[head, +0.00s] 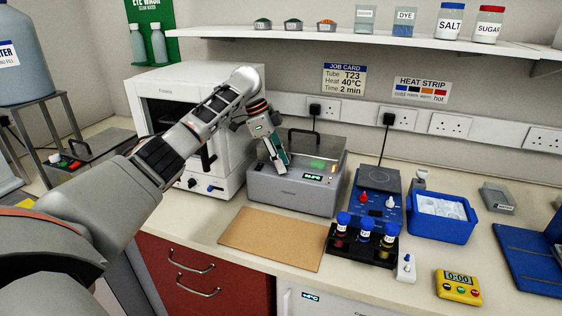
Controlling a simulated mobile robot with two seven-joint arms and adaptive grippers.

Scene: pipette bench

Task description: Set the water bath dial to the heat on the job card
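The job card (344,79) on the back wall reads Tube T23, Heat 40°C, Time 2 min. The water bath (290,192) is a grey box on the bench with a raised black handle, a glowing green patch on top and a small lit display on its front. The display's digits are too small to read. My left gripper (278,163) points down at the bath's top left front. It hides part of the bath, and I cannot make out whether its fingers are open or shut. I cannot clearly make out the dial. My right gripper is not in view.
A white oven-like cabinet (200,185) stands close left of the bath. A brown board (270,238) lies in front. To the right are a blue stirrer plate (377,202), a black rack (345,248) of blue-capped tubes, a blue tub (441,228) and a yellow timer (458,285). A shelf hangs above.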

